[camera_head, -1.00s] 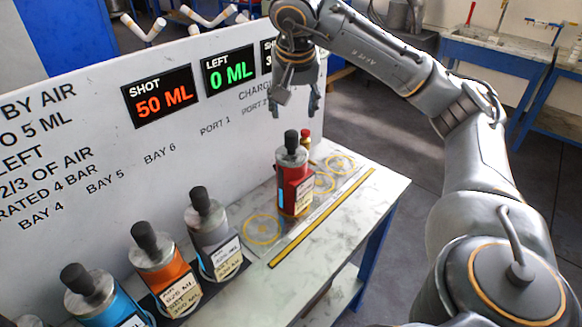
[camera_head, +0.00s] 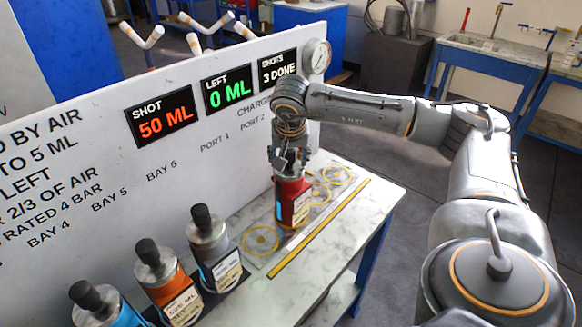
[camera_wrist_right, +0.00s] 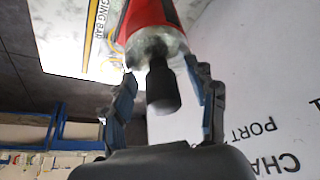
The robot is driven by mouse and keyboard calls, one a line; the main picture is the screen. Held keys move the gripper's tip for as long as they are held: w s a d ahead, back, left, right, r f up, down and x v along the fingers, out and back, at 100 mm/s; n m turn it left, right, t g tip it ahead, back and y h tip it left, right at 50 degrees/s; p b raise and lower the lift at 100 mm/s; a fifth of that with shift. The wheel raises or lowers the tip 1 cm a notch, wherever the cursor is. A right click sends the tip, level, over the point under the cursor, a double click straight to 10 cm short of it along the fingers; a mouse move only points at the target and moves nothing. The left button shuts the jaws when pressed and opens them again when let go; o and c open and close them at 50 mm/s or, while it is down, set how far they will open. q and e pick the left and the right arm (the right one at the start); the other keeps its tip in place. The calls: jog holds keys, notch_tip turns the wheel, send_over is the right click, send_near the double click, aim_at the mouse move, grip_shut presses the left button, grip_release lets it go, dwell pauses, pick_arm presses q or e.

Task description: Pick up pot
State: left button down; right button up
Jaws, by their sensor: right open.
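The red pot (camera_head: 292,200) stands upright on the bench by the charging port markings, with a paper label on its side. In the right wrist view the red pot (camera_wrist_right: 146,18) shows its grey metal top and black knob (camera_wrist_right: 162,88). My right gripper (camera_head: 291,168) is right above the pot and hides its top in the head view. In the right wrist view the open fingers (camera_wrist_right: 165,80) stand on either side of the knob and metal top, with gaps visible beside the knob. I cannot tell if a fingertip touches the metal top. My left gripper is not in view.
Grey (camera_head: 213,250), orange (camera_head: 170,285) and blue (camera_head: 110,308) pots stand in a row to the left. A white sign panel (camera_head: 90,150) with displays rises close behind the bench. Yellow rings (camera_head: 261,240) mark clear bench spots beside the red pot.

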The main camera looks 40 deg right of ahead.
jog(key=shift+a, duration=0.1)
grip_shut()
jog(key=shift+r, duration=0.1)
dwell(0.3)
